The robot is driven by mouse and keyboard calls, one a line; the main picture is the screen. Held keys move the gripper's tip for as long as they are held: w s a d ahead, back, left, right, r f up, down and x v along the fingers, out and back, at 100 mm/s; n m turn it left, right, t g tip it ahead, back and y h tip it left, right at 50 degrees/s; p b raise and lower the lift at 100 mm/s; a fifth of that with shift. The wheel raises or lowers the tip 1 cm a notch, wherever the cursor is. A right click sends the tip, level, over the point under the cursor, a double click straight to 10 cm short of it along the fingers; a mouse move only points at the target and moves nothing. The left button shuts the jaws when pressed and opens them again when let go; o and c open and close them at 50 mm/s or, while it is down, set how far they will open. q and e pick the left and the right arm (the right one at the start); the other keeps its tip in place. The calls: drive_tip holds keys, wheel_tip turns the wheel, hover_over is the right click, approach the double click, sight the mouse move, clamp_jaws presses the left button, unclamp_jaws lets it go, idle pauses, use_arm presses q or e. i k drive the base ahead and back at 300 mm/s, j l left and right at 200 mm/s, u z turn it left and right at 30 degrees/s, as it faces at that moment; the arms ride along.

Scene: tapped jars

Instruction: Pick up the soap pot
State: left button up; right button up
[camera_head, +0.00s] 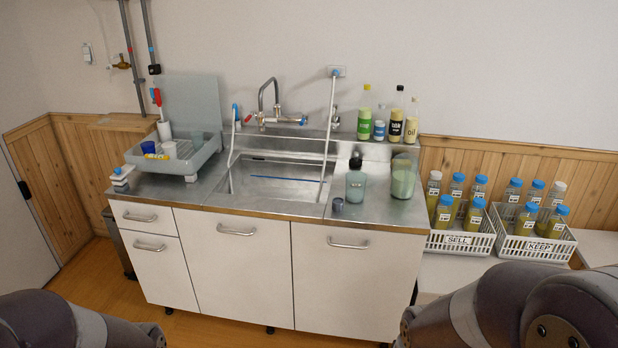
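Two greenish jars stand upright on the right part of the steel counter. The left one (355,186) has a dark top that looks like a pump or knob. The right one (403,180) is wider, with pale green contents. No label shows on either, so I cannot tell for sure which is the soap pot; the dark-topped jar looks most like it. A small dark cup or lid (337,204) sits in front of them. Parts of my arms show at the bottom left and bottom right corners. Neither gripper is in view.
The sink (275,182) lies left of the jars, with a white hose hanging into it. Bottles (396,126) line the back ledge. Bottle-filled SELL (459,243) and KEEP (536,250) baskets stand right. A dish rack (190,168) is left. The counter's front right is clear.

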sight(357, 180)
drive_tip(key=z, duration=0.15)
drive_tip(key=i+j+z, duration=0.7)
drive_tip(key=i, duration=0.2)
drive_tip(key=i+j+z, duration=0.4)
drive_tip(key=j, duration=0.15)
drive_tip(key=i+j, duration=0.2)
drive_tip(key=j, duration=0.15)
drive_tip(key=i+j, duration=0.2)
drive_tip(key=j, duration=0.15)
drive_tip(key=i+j, duration=0.25)
drive_tip(key=j, duration=0.1)
